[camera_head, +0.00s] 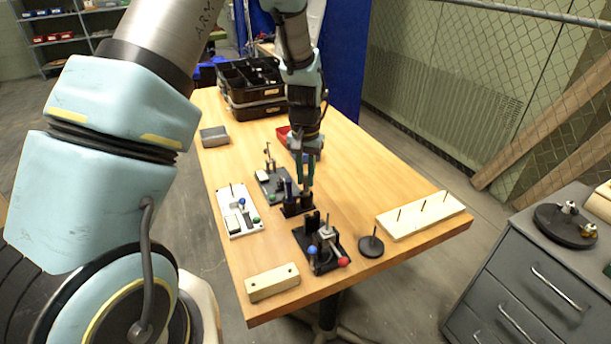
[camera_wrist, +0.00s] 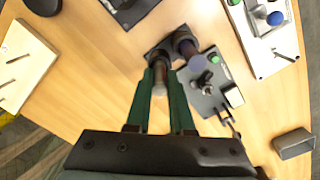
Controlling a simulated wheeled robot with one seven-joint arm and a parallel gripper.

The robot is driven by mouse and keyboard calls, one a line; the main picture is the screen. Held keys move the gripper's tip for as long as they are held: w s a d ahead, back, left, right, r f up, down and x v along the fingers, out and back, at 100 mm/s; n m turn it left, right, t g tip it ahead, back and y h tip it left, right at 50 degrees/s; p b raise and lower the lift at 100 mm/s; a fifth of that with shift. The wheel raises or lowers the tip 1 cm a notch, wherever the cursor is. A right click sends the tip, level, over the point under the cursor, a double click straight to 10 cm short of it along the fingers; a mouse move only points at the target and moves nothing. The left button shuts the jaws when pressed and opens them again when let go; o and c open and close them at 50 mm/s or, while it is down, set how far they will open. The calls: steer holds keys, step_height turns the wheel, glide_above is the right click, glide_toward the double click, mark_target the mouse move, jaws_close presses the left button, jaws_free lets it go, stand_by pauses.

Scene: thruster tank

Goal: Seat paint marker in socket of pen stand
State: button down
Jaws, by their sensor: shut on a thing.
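My gripper (camera_head: 307,172) is shut on the paint marker (camera_wrist: 160,79), a brownish cylinder with a pale end, between its two green fingers. The marker points down at the dark pen stand (camera_head: 291,212), which is near the middle of the wooden table. The stand also shows beyond the fingertips in the wrist view (camera_wrist: 153,55). The marker's lower end meets or overlaps one socket of the stand; I cannot tell how deep it is. A second dark upright piece (camera_wrist: 186,46) stands beside it on the stand.
A black fixture with blue and red knobs (camera_head: 329,261) stands in front, and a white board (camera_head: 235,219) to the left. A grey fixture (camera_head: 270,184) is close behind the stand. A pegged wooden board (camera_head: 420,219) lies right. Black bins (camera_head: 258,106) stand at the back.

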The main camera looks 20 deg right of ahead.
steer(key=shift+f, duration=0.25)
steer(key=c, duration=0.7)
jaws_free()
steer(key=shift+r, duration=0.1)
step_height(320, 180, up, 10)
steer(key=shift+b, duration=1.25)
step_height(320, 180, up, 5)
steer(key=p, duration=0.3)
steer(key=shift+a, duration=0.1)
